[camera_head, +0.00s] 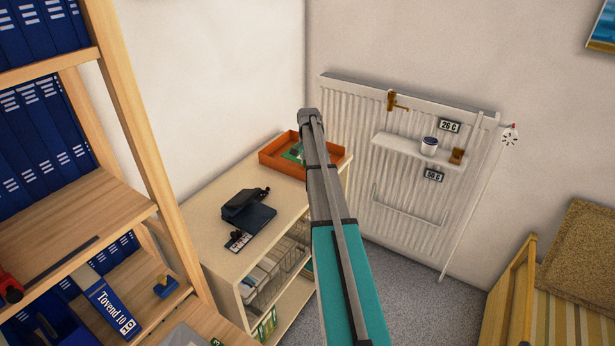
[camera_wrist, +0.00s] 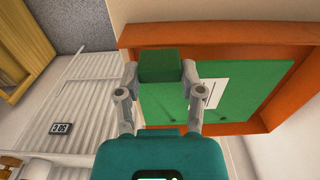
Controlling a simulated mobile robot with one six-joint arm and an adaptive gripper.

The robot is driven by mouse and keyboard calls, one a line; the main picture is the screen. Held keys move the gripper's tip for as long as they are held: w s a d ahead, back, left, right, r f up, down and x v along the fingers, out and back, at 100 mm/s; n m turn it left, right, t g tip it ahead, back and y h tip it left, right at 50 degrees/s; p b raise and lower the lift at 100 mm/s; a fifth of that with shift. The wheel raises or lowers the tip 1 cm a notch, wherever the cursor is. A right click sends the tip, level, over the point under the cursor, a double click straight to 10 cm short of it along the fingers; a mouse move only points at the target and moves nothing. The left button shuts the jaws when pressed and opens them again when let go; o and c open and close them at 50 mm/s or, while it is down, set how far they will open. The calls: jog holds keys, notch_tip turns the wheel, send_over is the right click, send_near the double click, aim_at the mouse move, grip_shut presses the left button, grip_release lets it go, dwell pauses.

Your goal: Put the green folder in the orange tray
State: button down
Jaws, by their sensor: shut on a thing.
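The orange tray (camera_head: 270,160) stands on top of the pale cabinet at its far end, partly covered by my arm. The green folder (camera_head: 293,152) shows in part inside the tray's outline, left of my arm. In the wrist view the folder (camera_wrist: 245,88) is a flat green panel with a white label, framed by the orange tray (camera_wrist: 225,32). My gripper (camera_wrist: 160,68) is shut on a green block that appears to be part of the folder. Whether the folder touches the tray floor cannot be told. My arm hides the gripper in the head view.
A black device (camera_head: 247,208) lies on the cabinet top (camera_head: 205,235), nearer than the tray. A wooden shelf with blue binders (camera_head: 30,150) stands left. A white radiator (camera_head: 350,120) with a small shelf (camera_head: 400,147) is behind, right of the cabinet.

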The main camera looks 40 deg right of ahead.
jog(key=shift+w+d+f+b, duration=0.3)
jog(key=shift+w+f+b, duration=0.2)
jog(key=shift+f, duration=0.2)
jog(key=shift+w+d+f+b, duration=0.25)
jog(key=shift+w+f+b, duration=0.25)
jog(key=shift+f, duration=0.15)
jog(key=shift+w+d+f+b, duration=0.2)
jog(key=shift+w+f+b, duration=0.25)
jog(key=shift+f+b, duration=0.25)
jog(key=shift+s+f+b, duration=0.1)
jog(key=shift+f+b, duration=1.2)
jog(key=shift+f, duration=0.05)
jog(key=shift+f, duration=0.1)
jog(key=shift+c, duration=1.1)
grip_release()
jog(key=shift+r, duration=0.25)
notch_tip(320, 180, up, 12)
jog(key=p, duration=1.2)
jog(key=shift+f, duration=0.1)
